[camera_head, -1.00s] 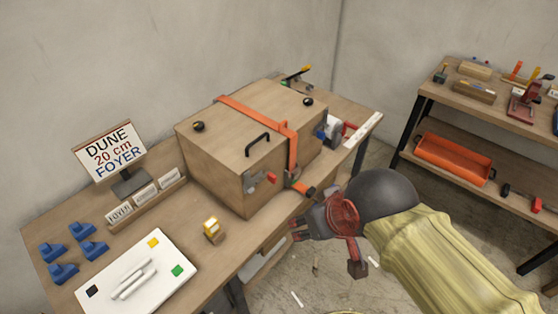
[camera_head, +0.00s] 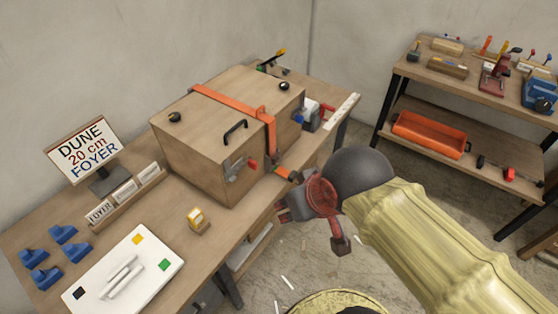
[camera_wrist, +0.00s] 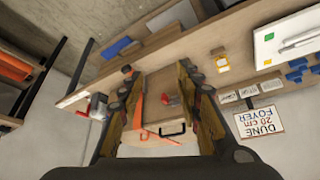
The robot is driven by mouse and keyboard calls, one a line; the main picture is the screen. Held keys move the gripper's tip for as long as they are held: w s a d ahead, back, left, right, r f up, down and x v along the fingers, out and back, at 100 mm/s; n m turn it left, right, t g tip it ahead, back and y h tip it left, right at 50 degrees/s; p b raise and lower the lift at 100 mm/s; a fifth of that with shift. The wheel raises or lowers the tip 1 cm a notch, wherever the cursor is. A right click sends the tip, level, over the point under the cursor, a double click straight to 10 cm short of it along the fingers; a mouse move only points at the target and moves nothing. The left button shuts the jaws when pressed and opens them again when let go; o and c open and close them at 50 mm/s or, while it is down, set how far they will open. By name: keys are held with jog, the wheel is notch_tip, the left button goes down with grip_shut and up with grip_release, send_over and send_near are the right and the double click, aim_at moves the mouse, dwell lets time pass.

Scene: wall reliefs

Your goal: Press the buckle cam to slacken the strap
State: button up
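A wooden box (camera_head: 205,150) with a black handle stands on the workbench. An orange strap (camera_head: 270,135) runs over its lid and down the front. A small dark buckle (camera_head: 268,172) sits low on the strap at the box's front, with a loose orange tail (camera_head: 284,174) beside it. My gripper (camera_head: 283,208) is in front of the bench edge, below and right of the buckle in the head view, and apart from it. The wrist view shows my gripper (camera_wrist: 159,68) with its fingers spread and nothing held; the strap (camera_wrist: 138,110) shows between them. Buckle details are too small to tell.
A red-knobbed metal latch (camera_head: 240,168) is on the box front, left of the strap. A shelf (camera_head: 450,85) with tools stands right. Floor shows between.

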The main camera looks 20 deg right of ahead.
grip_shut()
dwell(1.5)
